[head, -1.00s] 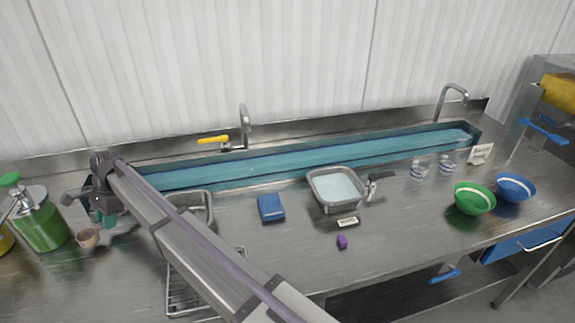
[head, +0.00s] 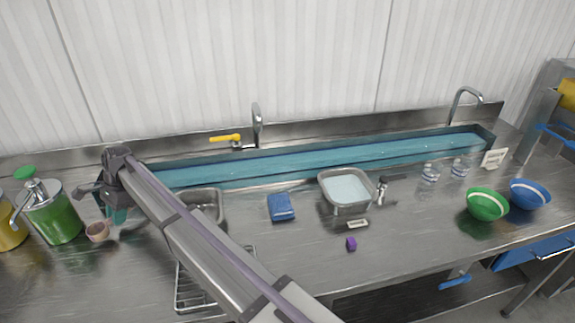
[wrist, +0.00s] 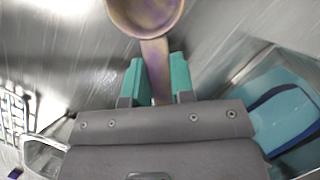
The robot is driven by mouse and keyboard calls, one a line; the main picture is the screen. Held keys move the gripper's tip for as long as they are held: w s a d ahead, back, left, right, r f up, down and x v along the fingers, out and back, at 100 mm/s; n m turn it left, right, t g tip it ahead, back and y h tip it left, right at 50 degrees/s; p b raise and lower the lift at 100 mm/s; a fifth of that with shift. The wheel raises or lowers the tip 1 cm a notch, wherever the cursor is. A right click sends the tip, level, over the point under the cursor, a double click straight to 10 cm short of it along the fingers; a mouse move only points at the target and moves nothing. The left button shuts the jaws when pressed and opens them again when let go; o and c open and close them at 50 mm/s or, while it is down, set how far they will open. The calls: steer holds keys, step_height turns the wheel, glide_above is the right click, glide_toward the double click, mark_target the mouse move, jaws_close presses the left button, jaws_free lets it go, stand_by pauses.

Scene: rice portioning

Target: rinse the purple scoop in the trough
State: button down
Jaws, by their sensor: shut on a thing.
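The scoop (head: 97,231) has a dull purple-tan bowl and handle. It is at the left of the head view, over the counter beside the left end of the trough. In the wrist view the scoop (wrist: 145,12) points away from me, its handle between my two teal fingers. My gripper (wrist: 158,80) is shut on that handle; in the head view my gripper (head: 117,213) is partly hidden by my arm. The long trough (head: 330,160) of blue-green water runs along the back of the counter. Its left end is partly hidden behind my arm.
A green pump dispenser (head: 58,222) stands just left of the scoop. A steel pan (head: 208,205) and wire rack (head: 190,290) lie by my arm. A blue cloth (head: 281,207), water-filled pan (head: 346,205) and purple block (head: 351,243) are mid-counter. Green (head: 487,206) and blue bowls (head: 529,194) stand right.

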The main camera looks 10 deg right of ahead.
steer(key=shift+d, duration=0.1)
steer(key=shift+w+d, duration=0.15)
steer(key=shift+d, duration=1.25)
steer(key=shift+a, duration=1.5)
steer(key=shift+d, duration=0.1)
steer(key=shift+d, duration=1.45)
steer(key=shift+a, duration=0.1)
